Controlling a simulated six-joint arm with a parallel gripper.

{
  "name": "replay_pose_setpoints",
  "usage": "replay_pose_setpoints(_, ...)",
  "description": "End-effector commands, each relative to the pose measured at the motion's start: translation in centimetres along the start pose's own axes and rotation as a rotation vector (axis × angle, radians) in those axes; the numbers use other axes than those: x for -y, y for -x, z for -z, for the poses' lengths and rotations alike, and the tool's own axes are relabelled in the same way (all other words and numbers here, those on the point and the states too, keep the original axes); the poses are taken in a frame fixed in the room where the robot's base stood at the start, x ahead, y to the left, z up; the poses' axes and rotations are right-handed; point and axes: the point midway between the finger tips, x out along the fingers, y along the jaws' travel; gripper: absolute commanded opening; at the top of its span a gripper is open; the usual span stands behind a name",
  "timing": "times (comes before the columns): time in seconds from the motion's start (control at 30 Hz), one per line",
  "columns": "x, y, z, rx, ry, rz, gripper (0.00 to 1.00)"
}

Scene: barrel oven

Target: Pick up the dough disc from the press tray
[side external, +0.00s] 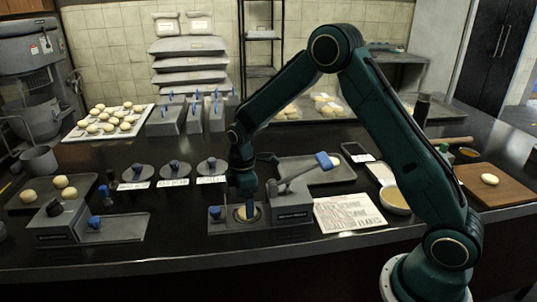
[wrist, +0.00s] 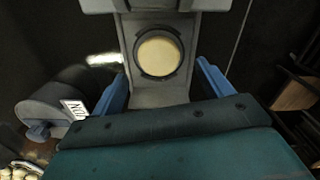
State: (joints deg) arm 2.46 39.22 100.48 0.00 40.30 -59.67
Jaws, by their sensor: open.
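The dough disc (wrist: 159,53) is a flat, pale yellow round lying inside a dark ring on the grey press tray (wrist: 170,96). In the side view the dough disc (side external: 252,212) is partly hidden behind my gripper (side external: 244,204), which points straight down over the tray (side external: 221,226). In the wrist view my gripper (wrist: 162,72) is open and empty. Its blue fingers stand to the left and right of the tray, a little nearer the picture's bottom than the disc. I cannot tell the exact height of the fingertips above the disc.
The press body (side external: 292,206) with its raised blue-handled lever (side external: 323,160) stands just right of the tray. A paper sheet (side external: 350,213) lies further right. A second press (side external: 58,223) stands at left. Labelled round dies (side external: 174,170) sit behind. Dark counter shows in front of the tray.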

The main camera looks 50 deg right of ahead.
Motion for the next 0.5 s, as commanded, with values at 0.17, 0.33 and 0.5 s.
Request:
replay_pose_setpoints(0.17, 0.0, -2.2, -0.1, 0.001, 0.0, 0.002, 0.79)
replay_pose_setpoints(0.33, 0.0, -3.0, 0.0, 0.0, -0.001, 0.0, 0.79)
replay_pose_setpoints(0.5, 0.0, -3.1, 0.0, -0.001, -0.001, 0.0, 0.79)
